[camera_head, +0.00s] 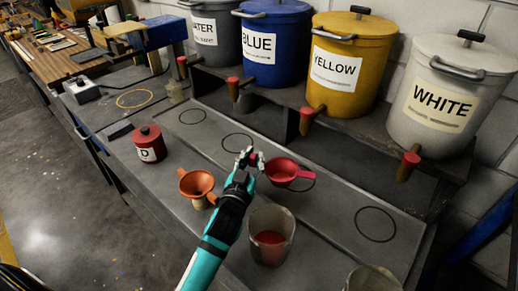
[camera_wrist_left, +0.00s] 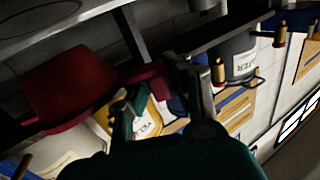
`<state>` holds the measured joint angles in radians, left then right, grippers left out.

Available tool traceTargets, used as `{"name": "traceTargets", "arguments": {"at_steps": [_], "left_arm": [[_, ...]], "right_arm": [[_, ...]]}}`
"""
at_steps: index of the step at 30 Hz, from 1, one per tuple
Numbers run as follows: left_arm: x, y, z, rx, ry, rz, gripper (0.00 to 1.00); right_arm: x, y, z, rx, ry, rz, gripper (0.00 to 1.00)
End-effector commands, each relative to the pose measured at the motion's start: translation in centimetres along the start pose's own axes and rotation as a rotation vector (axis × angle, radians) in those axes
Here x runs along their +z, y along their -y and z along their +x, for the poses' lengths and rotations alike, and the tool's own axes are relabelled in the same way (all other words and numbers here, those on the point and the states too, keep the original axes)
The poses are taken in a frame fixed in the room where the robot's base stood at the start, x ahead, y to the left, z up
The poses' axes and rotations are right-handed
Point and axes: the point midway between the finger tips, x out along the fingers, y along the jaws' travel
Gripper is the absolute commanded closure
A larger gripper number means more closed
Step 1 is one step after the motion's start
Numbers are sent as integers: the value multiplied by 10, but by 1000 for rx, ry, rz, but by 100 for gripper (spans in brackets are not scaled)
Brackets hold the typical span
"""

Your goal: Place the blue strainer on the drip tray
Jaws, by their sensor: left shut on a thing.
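My left gripper (camera_head: 250,161) is shut on the handle of a red strainer (camera_head: 285,173). The red strainer also shows large and dark in the left wrist view (camera_wrist_left: 70,85), with its handle between the fingers (camera_wrist_left: 160,95). In the head view, its bowl appears over the long grey drip tray (camera_head: 335,205), overlapping a black circle marked there. I cannot tell whether it touches the tray. An orange strainer or funnel (camera_head: 196,184) sits on a small stand left of my arm. No blue strainer shows. My right gripper is not in view.
Blue (camera_head: 270,45), yellow (camera_head: 350,65) and white (camera_head: 445,95) labelled buckets with taps stand on a shelf behind. A cup of red liquid (camera_head: 270,240) stands in front. A red-lidded can (camera_head: 149,144) is at left. Other tray circles are clear.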

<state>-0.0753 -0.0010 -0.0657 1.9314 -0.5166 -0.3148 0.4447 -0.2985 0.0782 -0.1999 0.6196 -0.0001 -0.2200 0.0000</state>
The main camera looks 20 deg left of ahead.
Motion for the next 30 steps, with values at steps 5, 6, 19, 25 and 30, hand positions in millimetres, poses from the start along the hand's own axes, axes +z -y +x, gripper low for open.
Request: {"name": "traceTargets", "arguments": {"at_steps": [5, 6, 19, 25, 30], "left_arm": [[1, 0, 18, 0, 3, 2, 100], [0, 0, 21, 0, 3, 2, 100], [14, 0, 54, -1, 4, 0, 100], [14, 0, 54, 0, 4, 1, 100], [20, -1, 54, -1, 5, -1, 100]], "right_arm": [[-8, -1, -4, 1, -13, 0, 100], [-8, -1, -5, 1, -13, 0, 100], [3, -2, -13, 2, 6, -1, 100], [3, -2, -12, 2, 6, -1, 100], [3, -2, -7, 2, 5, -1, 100]]}}
